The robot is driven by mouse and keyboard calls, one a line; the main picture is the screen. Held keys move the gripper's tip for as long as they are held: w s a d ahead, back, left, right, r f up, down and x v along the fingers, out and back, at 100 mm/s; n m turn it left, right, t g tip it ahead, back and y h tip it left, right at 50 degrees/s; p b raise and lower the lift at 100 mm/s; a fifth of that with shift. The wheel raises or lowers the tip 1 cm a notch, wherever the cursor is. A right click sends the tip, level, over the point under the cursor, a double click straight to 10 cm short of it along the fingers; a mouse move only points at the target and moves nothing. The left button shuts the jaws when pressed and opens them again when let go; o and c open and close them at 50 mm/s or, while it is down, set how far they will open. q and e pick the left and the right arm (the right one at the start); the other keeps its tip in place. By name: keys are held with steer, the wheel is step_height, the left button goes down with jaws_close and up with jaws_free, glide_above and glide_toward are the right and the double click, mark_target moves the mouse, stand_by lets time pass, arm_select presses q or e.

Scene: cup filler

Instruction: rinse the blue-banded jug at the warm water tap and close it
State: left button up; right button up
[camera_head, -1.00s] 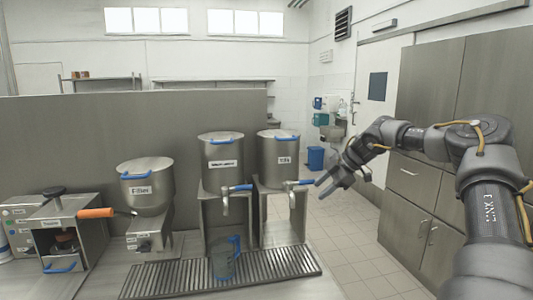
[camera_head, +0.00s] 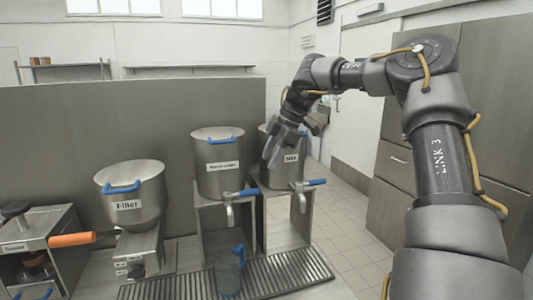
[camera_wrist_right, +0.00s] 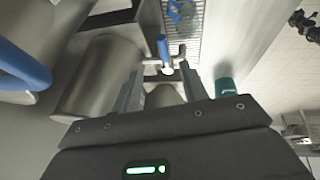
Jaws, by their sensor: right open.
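The jug (camera_head: 228,275), grey-blue with a blue handle, stands upright on the drain grate under the tap (camera_head: 229,212) of the tank labelled as warm water (camera_head: 219,172). That tap's blue lever (camera_head: 241,193) points right; I cannot tell whether water runs. My right gripper (camera_head: 272,155) is open and empty, in front of the milk tank (camera_head: 288,172), above and right of the warm water lever. In the wrist view, a blue tap lever (camera_wrist_right: 163,47) shows beyond the open fingers (camera_wrist_right: 162,88), and blue parts of the jug (camera_wrist_right: 181,10) show at the top. My left gripper is out of view.
The milk tank's blue lever (camera_head: 316,182) sticks out to the right. A filter tank (camera_head: 130,197) with a blue handle and an orange handle (camera_head: 72,239) stand at the left. The drain grate (camera_head: 280,276) is free to the right of the jug.

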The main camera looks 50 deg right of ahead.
mark_target(258, 189)
steer(key=x, duration=0.3)
steer(key=p+x, duration=0.1)
steer(key=x, duration=0.1)
steer(key=p+x, duration=0.1)
steer(key=x, duration=0.2)
steer(key=shift+s+d+f, duration=0.2)
steer(key=shift+s+f, duration=0.05)
steer(key=shift+f, duration=0.2)
steer(key=shift+w+a+f, duration=0.1)
steer(key=shift+f, duration=0.25)
steer(key=shift+w+a+f, duration=0.1)
steer(key=shift+w+f, duration=0.05)
steer(key=shift+f, duration=0.25)
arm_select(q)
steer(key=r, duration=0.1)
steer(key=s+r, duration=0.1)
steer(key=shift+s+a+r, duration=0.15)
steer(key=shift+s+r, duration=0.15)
arm_select(e)
jaws_close()
